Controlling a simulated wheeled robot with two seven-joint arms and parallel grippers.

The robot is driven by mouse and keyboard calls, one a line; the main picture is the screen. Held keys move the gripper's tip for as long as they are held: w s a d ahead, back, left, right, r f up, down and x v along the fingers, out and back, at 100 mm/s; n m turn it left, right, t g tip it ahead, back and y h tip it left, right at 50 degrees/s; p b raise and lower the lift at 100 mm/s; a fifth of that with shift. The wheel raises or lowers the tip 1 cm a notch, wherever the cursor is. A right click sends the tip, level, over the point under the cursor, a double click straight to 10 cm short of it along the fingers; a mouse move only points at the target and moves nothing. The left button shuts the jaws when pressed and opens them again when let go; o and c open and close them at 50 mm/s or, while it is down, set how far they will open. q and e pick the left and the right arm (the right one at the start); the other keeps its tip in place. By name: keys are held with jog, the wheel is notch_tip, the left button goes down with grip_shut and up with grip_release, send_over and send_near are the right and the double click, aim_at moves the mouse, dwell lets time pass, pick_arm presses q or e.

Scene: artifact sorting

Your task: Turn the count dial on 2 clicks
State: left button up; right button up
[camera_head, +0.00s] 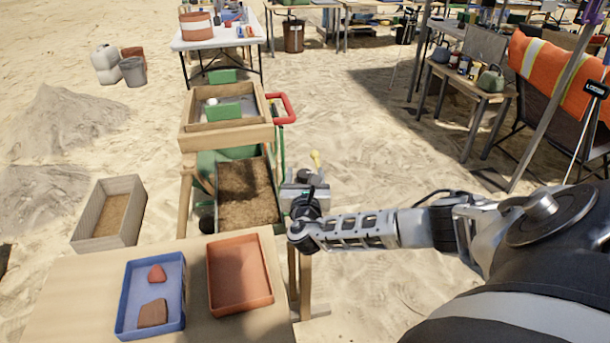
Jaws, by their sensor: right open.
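My right gripper (306,177) is open, at the right side of the wooden sifting stand (228,137), beside the soil-filled box (247,194). Its fingertips are small and partly hidden by my wrist, so I cannot tell whether they touch anything. A small yellow part (316,159) shows just beyond the gripper. I cannot make out the count dial; it may be hidden behind my gripper or too small to tell. My left gripper is out of view.
On the near table (205,259), a blue tray (128,289) holds two reddish-brown pieces, and an orange tray (240,272) looks empty. A pale crate (127,235) stands on the sand at left. Open sand lies right of the stand, above my right arm.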

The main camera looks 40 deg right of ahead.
jog(key=shift+w+d, duration=0.2)
jog(key=shift+w, duration=0.1)
jog(key=c, duration=1)
